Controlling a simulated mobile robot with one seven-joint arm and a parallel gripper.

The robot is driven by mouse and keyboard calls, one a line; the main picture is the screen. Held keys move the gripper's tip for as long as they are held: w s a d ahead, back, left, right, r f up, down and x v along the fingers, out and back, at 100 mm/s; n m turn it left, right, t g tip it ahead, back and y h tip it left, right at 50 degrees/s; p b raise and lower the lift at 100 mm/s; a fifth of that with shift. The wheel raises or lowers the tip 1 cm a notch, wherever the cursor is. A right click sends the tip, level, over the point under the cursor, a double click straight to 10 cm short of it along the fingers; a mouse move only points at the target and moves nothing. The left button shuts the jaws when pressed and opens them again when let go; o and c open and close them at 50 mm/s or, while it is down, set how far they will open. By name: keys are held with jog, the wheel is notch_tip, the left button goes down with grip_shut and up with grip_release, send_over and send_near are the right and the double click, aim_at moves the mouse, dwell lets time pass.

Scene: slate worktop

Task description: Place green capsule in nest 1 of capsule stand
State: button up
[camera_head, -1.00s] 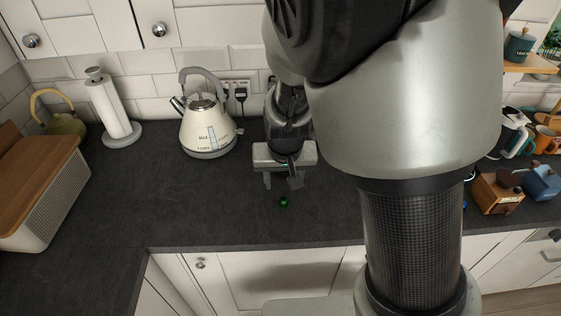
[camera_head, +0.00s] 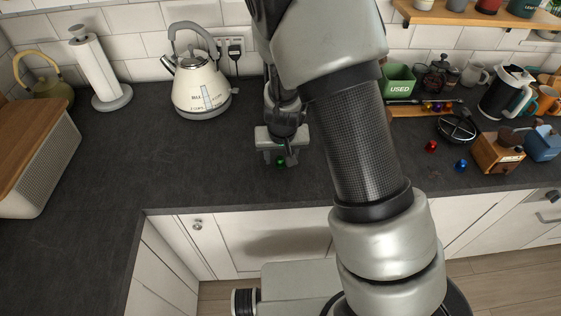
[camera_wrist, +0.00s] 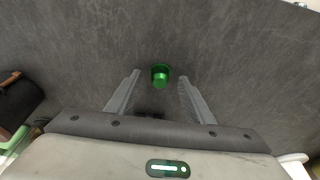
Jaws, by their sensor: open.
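The green capsule (camera_head: 281,161) stands on the dark worktop, near its front edge. In the wrist view the capsule (camera_wrist: 160,77) appears midway between the fingertips, touching neither finger. My gripper (camera_head: 281,159) is open and empty, pointing down over the capsule; both fingers also show in the wrist view (camera_wrist: 159,78). The height of the fingertips above the worktop is hard to judge. At the right, a black round wire stand (camera_head: 457,129) stands in front of a wooden rack (camera_head: 405,110) with several coloured capsules. I cannot tell which is the capsule stand, and no nest number is readable.
A red capsule (camera_head: 431,146) and a blue capsule (camera_head: 461,165) lie loose at the right, near a wooden grinder (camera_head: 499,152). A kettle (camera_head: 202,88) stands behind left of my gripper. A green USED bin (camera_head: 398,79) stands at the back.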

aim_at(281, 159)
jog(key=shift+f, duration=0.1)
jog(key=shift+c, duration=0.5)
jog(key=c, duration=1)
grip_shut()
notch_tip(281, 159, up, 10)
jog(key=p, duration=0.2)
jog(key=s+d, duration=0.5)
jog(key=d, duration=0.5)
jog(key=shift+f, duration=0.15)
